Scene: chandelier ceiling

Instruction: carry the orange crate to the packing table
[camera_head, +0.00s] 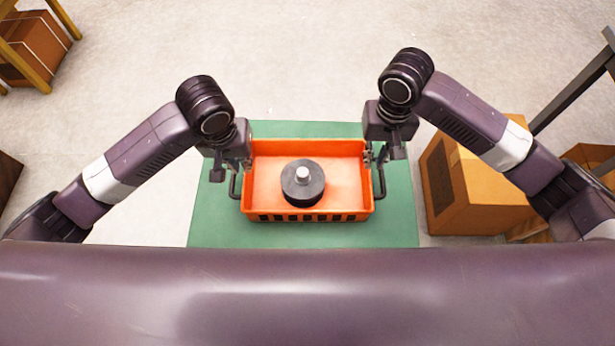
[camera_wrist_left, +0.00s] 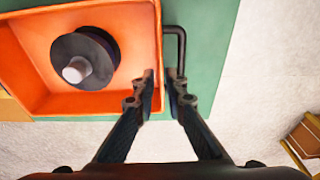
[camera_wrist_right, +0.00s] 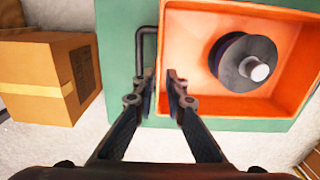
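The orange crate (camera_head: 262,215) sits on a green surface (camera_head: 215,215), with a dark spool with a pale hub (camera_head: 303,183) inside it. A black handle sticks out from each short side: the left one (camera_head: 235,186) and the right one (camera_head: 381,185). My left gripper (camera_head: 240,166) is at the crate's left side; in its wrist view the fingers (camera_wrist_left: 161,78) are apart, with the crate's side edge and handle around the gap. My right gripper (camera_head: 375,158) is at the right side; its fingers (camera_wrist_right: 161,76) are also apart near the rim and handle. Contact cannot be told.
A cardboard box (camera_head: 480,200) stands right of the green surface. A dark slanting bar (camera_head: 572,95) is at the far right. A wooden stand (camera_head: 62,20) with a box (camera_head: 35,45) is at the top left. The floor beyond the crate is clear.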

